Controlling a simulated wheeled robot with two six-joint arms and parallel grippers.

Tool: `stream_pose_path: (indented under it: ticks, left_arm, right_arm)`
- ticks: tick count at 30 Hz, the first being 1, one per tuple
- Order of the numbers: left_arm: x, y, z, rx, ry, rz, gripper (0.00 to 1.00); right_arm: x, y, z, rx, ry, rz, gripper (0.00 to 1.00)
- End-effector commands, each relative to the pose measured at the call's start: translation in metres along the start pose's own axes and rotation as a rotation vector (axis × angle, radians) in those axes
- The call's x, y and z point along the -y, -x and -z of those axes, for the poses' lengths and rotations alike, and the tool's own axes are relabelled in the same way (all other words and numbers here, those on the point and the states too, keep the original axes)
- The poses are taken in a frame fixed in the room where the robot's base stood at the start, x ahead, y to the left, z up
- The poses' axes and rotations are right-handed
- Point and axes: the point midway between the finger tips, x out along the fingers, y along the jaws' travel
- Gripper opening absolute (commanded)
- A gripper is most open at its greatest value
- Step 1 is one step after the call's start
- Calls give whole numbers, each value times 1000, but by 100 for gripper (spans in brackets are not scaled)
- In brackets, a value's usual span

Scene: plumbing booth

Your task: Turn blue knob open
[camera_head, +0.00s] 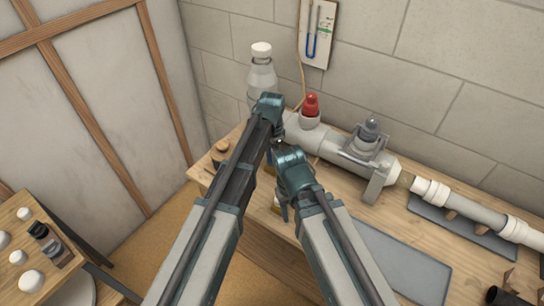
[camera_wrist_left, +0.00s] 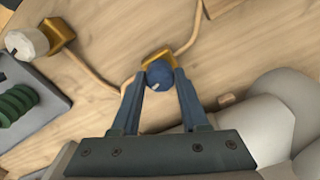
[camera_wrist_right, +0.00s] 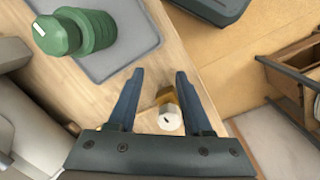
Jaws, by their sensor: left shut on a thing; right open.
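The blue knob (camera_wrist_left: 159,74) shows in the left wrist view as a round cap with a small light mark, on a brass fitting (camera_wrist_left: 158,57). My left gripper (camera_wrist_left: 160,82) is shut on it, one finger on each side. In the head view the knob is hidden behind my arms. My right gripper (camera_wrist_right: 158,80) is open. In the right wrist view a white knob (camera_wrist_right: 170,118) on a brass fitting shows between its fingers, apart from both.
A green ribbed knob (camera_wrist_right: 58,35) stands on a grey mat near the right gripper. A large pipe with a red-capped outlet (camera_head: 311,106) and grey valve (camera_head: 371,132) runs along the bench. Thin tubing (camera_wrist_left: 97,76) crosses the wood.

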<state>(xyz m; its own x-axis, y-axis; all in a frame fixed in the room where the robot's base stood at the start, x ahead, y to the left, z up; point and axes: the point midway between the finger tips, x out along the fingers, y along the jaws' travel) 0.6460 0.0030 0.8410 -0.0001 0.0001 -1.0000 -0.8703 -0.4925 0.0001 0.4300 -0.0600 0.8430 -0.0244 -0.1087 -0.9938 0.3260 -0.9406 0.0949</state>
Motion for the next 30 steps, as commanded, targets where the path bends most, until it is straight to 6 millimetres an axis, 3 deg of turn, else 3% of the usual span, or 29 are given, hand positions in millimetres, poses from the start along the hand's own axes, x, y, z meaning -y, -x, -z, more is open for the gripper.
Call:
stream_pose_path:
  ticks: [30]
  left_arm:
    - [0,0,0,0,949,0,0]
  right_arm:
    - [0,0,0,0,0,0,50]
